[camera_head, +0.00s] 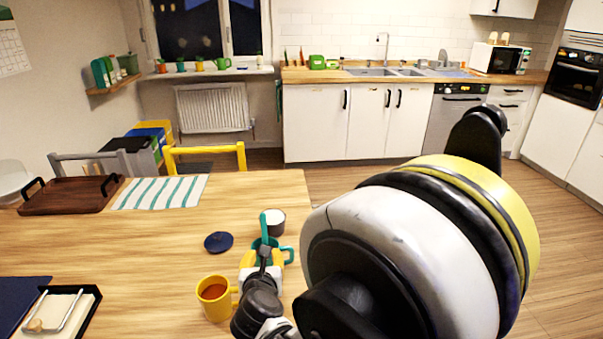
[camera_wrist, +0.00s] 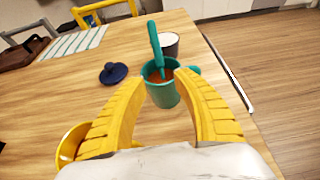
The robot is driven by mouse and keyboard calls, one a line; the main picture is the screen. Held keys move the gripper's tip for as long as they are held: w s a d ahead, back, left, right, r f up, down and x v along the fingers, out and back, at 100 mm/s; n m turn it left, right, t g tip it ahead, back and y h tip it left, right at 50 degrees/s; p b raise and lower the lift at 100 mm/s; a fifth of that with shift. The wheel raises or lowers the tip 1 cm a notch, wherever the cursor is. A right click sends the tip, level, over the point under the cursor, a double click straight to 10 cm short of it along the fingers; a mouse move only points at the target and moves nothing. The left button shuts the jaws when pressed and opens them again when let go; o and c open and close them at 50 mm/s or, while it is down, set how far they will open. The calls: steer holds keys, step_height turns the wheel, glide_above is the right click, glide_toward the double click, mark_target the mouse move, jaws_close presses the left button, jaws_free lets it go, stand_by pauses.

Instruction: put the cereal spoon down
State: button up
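A teal spoon (camera_wrist: 154,42) stands tilted in a teal mug (camera_wrist: 163,95) of brown liquid, its upper part above the rim. In the head view the spoon (camera_head: 264,226) rises above the mug (camera_head: 288,255), which my gripper partly hides. My gripper (camera_wrist: 162,76) is open, its two yellow fingers spread apart with the mug showing between and just beyond their tips. Neither finger visibly closes on the spoon. The spoon's lower end is hidden in the mug.
A dark cup with white contents (camera_head: 275,228) stands just behind the mug. A dark blue lid (camera_head: 218,242) lies to the left. A yellow mug (camera_head: 214,298) stands close to my gripper. A striped cloth (camera_head: 160,193) and brown tray (camera_head: 68,196) lie farther back. Bare wood lies between.

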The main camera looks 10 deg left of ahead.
steer(key=s+d+r+m+g+h, duration=0.2)
steer(key=d+r+m, duration=0.2)
steer(key=d+m, duration=0.6)
steer(key=s+d+r+m+g+h, duration=0.1)
steer(key=d+r+m, duration=0.4)
steer(key=d+m, duration=0.6)
steer(key=s+d+r+m+g, duration=0.1)
steer(key=s+d+m+g, duration=0.2)
steer(key=s+d+m, duration=1.1)
steer(key=s+m, duration=0.3)
steer(key=shift+s, duration=0.3)
